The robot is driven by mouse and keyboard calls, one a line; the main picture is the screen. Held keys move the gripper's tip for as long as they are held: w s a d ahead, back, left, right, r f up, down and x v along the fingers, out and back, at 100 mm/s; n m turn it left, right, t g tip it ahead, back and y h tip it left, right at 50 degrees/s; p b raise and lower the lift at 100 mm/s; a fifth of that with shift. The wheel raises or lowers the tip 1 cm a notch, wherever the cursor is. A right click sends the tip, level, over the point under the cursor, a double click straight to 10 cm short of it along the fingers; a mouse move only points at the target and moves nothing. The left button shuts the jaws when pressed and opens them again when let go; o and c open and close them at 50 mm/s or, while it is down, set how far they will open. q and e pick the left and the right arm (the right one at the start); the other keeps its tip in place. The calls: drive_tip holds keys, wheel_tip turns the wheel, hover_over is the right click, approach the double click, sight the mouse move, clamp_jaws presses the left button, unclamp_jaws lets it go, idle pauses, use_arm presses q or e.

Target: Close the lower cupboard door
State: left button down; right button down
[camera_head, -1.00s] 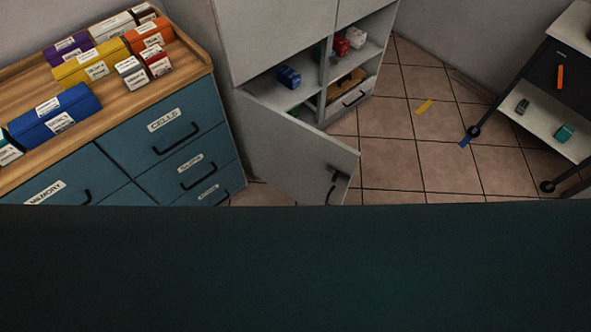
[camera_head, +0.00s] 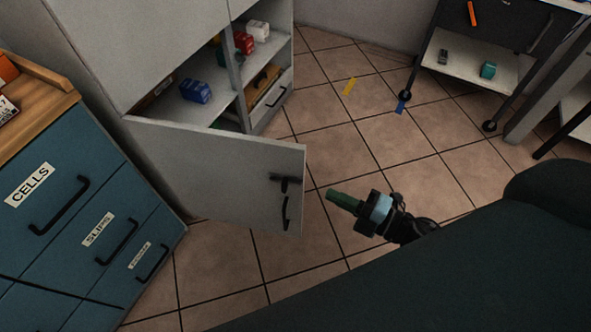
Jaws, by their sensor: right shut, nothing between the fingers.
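The lower cupboard door (camera_head: 215,172) is a light grey panel with a dark handle (camera_head: 287,200) near its free edge. It stands wide open, swung out from the grey cupboard (camera_head: 190,40). My right gripper (camera_head: 330,194) is to the right of the door's free edge, over the tiled floor, and looks apart from the door. Its fingers are shut with nothing between them, and they point left toward the handle side. My left gripper is not in view.
Inside the cupboard are a blue item (camera_head: 195,91), a red item (camera_head: 243,42) and a small drawer (camera_head: 270,103). A blue drawer unit (camera_head: 75,215) stands at the left, near the door. A dark cart (camera_head: 465,70) stands at the back right.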

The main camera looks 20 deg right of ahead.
sight(300, 164)
drive_tip(key=shift+n+g+y, duration=0.3)
drive_tip(key=shift+n+y, duration=0.1)
drive_tip(key=shift+n, duration=0.4)
drive_tip(key=shift+w+a+f, duration=0.1)
drive_tip(key=shift+w+a, duration=0.65)
drive_tip(key=shift+w, duration=1.2)
drive_tip(key=shift+w+a+r, duration=0.1)
drive_tip(key=shift+w+a, duration=0.7)
drive_tip(key=shift+w, duration=1.1)
drive_tip(key=shift+w+a+f, duration=0.1)
drive_tip(key=shift+w+a, duration=0.65)
drive_tip(key=shift+w, duration=1.2)
drive_tip(key=shift+d, duration=0.1)
